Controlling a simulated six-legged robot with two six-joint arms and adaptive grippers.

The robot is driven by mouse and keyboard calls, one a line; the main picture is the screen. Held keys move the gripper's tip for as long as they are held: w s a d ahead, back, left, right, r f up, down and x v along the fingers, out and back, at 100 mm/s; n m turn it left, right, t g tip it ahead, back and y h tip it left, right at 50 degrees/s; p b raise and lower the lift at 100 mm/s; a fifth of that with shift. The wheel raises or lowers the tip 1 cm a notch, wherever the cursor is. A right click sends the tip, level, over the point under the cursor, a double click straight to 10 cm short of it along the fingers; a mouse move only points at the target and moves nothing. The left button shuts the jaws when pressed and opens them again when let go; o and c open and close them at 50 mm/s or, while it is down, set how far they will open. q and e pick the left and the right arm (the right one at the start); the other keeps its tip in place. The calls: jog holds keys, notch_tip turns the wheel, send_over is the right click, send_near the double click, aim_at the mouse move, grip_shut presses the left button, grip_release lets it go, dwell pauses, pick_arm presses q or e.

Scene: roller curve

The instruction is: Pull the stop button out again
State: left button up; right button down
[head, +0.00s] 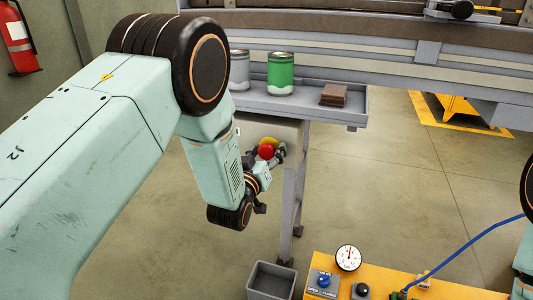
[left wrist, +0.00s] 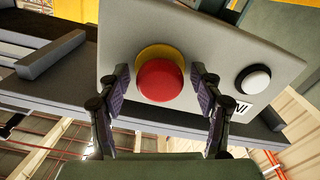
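The red stop button (left wrist: 160,81) with its yellow collar (left wrist: 160,55) sits on a grey control box (left wrist: 200,35) in the left wrist view. In the head view the red button (head: 266,152) shows on the box (head: 262,128) below the shelf. My left gripper (left wrist: 160,76) is open. Its two dark fingers stand left and right of the button, with a visible gap on each side. In the head view my left gripper (head: 271,161) is at the button and partly hidden by my arm. My right gripper is out of view.
A white button (left wrist: 257,80) is beside the stop button. A shelf (head: 355,110) above the box holds a green can (head: 281,74), a grey can (head: 239,70) and brown blocks (head: 334,95). A leg (head: 291,200), a grey bin (head: 271,281) and a yellow panel (head: 440,285) are below.

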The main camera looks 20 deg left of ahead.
pick_arm(q)
jog(key=c, duration=1.3)
jog(key=shift+s+p, duration=0.45)
jog(key=shift+s, duration=0.15)
jog(key=shift+f, duration=0.2)
jog(key=o, duration=1.3)
jog(key=shift+s+r, duration=0.15)
jog(key=shift+r, duration=0.05)
jog(key=shift+f, duration=0.1)
jog(key=s, duration=1.1)
jog(key=shift+s+a, duration=0.2)
jog(key=shift+s, duration=0.15)
